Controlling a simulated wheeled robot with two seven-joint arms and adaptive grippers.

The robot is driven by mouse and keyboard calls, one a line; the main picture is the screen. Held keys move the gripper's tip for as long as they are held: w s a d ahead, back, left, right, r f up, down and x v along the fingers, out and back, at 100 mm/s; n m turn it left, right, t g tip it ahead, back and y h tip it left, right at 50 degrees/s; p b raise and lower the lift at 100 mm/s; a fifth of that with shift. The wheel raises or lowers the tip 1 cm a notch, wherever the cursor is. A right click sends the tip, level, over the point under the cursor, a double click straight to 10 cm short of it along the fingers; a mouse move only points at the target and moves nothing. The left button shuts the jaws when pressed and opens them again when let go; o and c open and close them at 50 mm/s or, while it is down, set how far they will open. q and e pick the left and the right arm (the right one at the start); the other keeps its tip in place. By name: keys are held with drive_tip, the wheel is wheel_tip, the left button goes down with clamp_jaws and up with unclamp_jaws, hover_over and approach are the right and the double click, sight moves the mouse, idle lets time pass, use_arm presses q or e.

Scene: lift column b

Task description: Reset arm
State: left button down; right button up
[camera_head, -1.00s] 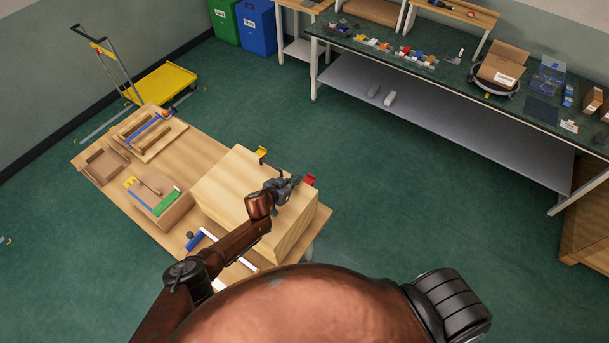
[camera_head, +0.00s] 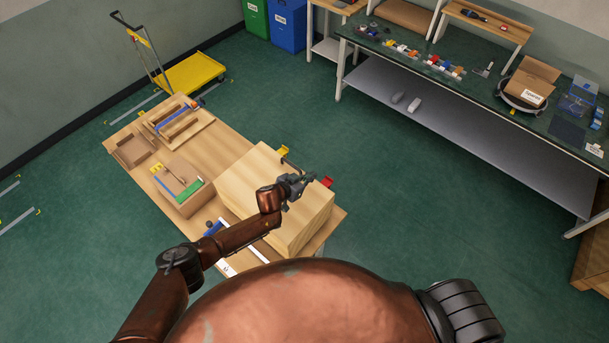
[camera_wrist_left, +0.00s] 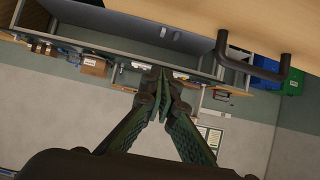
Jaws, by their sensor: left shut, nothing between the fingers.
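My left gripper (camera_head: 306,178) shows in the head view over the near end of the low wooden table, in front of or above a large pale wooden box (camera_head: 265,182). In the left wrist view its dark fingers (camera_wrist_left: 164,82) meet at their tips, with nothing between them. A dark bar handle (camera_wrist_left: 252,62) on a wooden face lies to the upper right of the fingers in that view. Whether the gripper touches the box I cannot tell. My right gripper is not in view.
The low table (camera_head: 222,148) also bears a cardboard box (camera_head: 178,190), a wooden tray (camera_head: 133,151) and a wooden rack. A yellow cart (camera_head: 190,75) stands behind it. A long green workbench (camera_head: 470,82) with small parts stands at the back right. The green floor between is clear.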

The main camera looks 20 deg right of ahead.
use_arm(q)
drive_tip(key=r+v, duration=0.1)
drive_tip(key=v, duration=0.5)
drive_tip(key=shift+w+d, duration=0.2)
drive_tip(key=shift+d, duration=0.15)
